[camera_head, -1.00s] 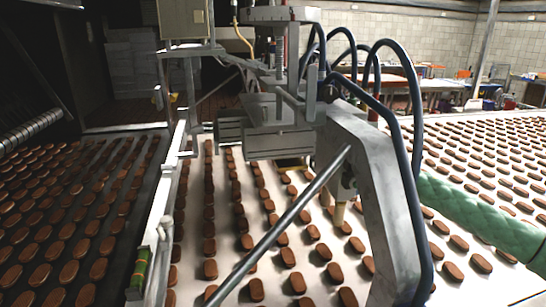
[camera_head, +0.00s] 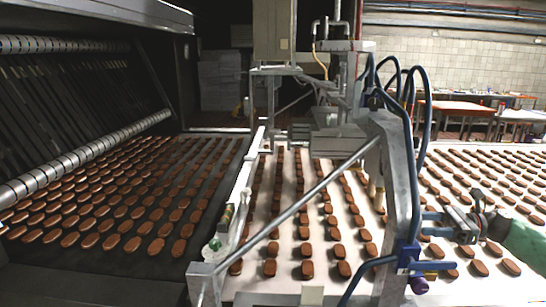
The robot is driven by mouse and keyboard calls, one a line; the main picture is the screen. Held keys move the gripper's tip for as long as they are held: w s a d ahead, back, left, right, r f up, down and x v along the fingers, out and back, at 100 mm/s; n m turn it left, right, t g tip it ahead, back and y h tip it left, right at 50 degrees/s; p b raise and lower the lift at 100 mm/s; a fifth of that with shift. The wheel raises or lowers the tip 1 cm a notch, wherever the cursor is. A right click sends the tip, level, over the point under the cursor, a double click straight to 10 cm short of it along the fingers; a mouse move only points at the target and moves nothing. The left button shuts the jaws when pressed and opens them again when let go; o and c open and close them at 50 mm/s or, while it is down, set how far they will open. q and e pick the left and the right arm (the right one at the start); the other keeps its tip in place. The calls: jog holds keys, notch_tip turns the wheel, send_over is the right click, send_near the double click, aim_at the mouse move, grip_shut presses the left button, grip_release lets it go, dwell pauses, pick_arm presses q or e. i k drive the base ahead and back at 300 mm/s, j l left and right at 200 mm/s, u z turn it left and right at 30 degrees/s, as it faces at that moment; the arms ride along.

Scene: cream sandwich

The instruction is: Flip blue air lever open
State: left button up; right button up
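A blue lever (camera_head: 408,254) sits low on the grey metal machine frame, at the right of the near white conveyor. Blue tubing runs to it from the lower left. My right gripper (camera_head: 428,224) comes in from the right on an arm in a green sleeve. Its two fingers point left and stand apart with nothing visible between them. It is a little above and to the right of the lever and appears apart from it. My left gripper is not in view.
The angled grey post (camera_head: 392,165) and a diagonal bar (camera_head: 315,190) stand close left of the gripper. Several blue hoses (camera_head: 425,120) arch above. Brown biscuits cover the conveyors. A dark oven-like machine (camera_head: 80,100) stands at left.

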aim_at(413, 265)
jog(key=k, duration=1.15)
